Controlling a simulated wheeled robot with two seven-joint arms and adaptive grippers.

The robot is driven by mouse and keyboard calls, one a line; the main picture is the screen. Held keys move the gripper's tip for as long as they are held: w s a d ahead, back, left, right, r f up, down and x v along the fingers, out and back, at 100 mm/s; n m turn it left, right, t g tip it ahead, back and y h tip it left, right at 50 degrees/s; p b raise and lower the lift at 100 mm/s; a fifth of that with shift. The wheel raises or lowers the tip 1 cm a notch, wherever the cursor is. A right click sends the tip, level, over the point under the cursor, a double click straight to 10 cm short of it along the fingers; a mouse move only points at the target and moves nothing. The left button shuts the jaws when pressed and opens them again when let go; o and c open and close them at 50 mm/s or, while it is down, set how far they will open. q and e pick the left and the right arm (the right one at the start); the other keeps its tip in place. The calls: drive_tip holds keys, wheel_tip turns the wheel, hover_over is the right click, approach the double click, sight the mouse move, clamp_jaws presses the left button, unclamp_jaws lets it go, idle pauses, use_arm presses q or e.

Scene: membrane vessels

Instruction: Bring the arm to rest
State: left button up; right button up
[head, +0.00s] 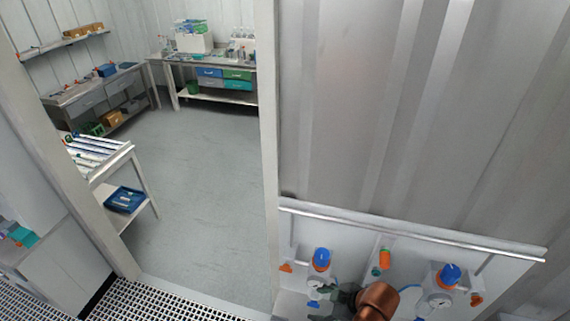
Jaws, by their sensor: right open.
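My right arm (374,301), copper-brown, comes in at the bottom edge, right of the middle. Its dark gripper (338,293) points left, in front of the lower part of a pale wall panel (400,247). It is small in the picture and close to the left gauge unit with a blue knob (321,257); I cannot tell whether they touch. I see nothing held in it, and it is open. My left gripper is not in view.
A second gauge unit with a blue knob (450,273) and an orange-green fitting (383,260) are on the panel. A rail (410,230) runs above. Left is a doorway with clear grey floor (200,180), a blue tray (125,198) and workbenches (212,63) beyond.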

drive_tip(key=s+d+f+m+h, duration=0.2)
drive_tip(key=s+d+f+m, duration=0.3)
drive_tip(key=d, duration=0.3)
drive_tip(key=s+d+f+m+h, duration=0.2)
drive_tip(key=s+d+f+m, duration=0.2)
drive_tip(key=s+d, duration=0.4)
drive_tip(key=s+d+f+m+h, duration=0.3)
drive_tip(key=s+d+f+m, duration=0.15)
drive_tip(key=d, duration=0.45)
wheel_tip(320, 180, down, 43)
drive_tip(key=s+a+g+y+b, duration=0.1)
drive_tip(key=s+a+g+b, duration=0.15)
drive_tip(key=b, duration=1.15)
drive_tip(key=s+f+b, duration=0.5)
drive_tip(key=s+f, duration=0.4)
drive_tip(key=f, duration=0.4)
drive_tip(key=s+f+b, duration=0.5)
drive_tip(key=s+f, duration=0.5)
drive_tip(key=f, duration=0.4)
drive_tip(key=shift+s+d+n+g, duration=0.2)
drive_tip(key=shift+d+n+g, duration=0.15)
drive_tip(key=shift+n, duration=0.1)
